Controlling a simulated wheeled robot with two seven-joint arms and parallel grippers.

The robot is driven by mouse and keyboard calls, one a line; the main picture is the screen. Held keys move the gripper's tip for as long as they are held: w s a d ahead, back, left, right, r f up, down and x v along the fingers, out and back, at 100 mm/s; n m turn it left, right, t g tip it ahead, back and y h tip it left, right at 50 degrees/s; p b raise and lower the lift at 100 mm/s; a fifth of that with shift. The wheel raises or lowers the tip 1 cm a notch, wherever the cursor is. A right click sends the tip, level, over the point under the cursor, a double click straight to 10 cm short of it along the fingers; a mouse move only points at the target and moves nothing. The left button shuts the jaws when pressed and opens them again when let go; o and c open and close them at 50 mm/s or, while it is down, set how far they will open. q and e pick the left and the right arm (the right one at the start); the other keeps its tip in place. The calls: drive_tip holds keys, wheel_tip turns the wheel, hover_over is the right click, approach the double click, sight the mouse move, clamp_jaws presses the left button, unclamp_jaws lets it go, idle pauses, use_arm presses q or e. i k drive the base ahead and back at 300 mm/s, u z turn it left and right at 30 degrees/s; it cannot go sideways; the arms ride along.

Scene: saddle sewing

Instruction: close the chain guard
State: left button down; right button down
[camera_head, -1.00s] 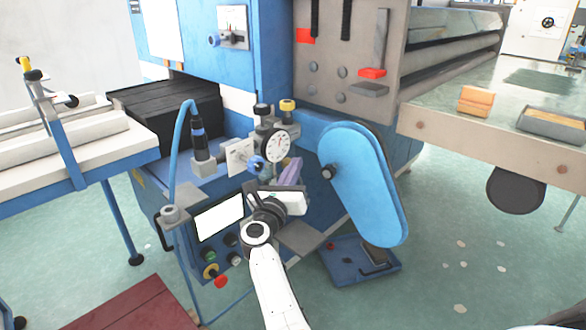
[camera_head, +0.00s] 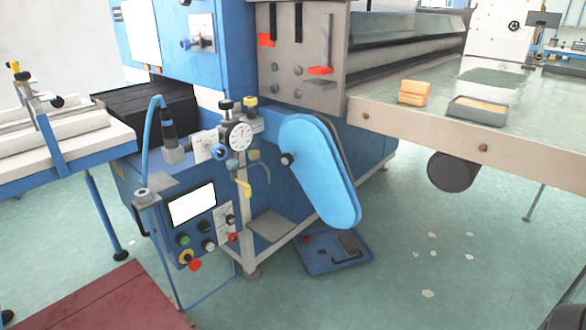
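The chain guard (camera_head: 318,172) is a long blue rounded cover on the front of the blue machine. It slants from upper left to lower right. A black knob (camera_head: 288,160) sits at its left edge. A dark strip shows along its upper right edge, between the cover and the machine. I cannot tell how wide that gap is or whether the guard is seated. Neither of my grippers is in view.
A dial gauge (camera_head: 238,136) and a control panel (camera_head: 192,204) are left of the guard. A blue pedal tray (camera_head: 322,262) lies on the floor below it. A long table (camera_head: 430,122) extends right.

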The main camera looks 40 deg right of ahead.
sight(306, 145)
drive_tip(key=z, duration=0.7)
drive_tip(key=i, duration=0.7)
drive_tip(key=z, duration=0.55)
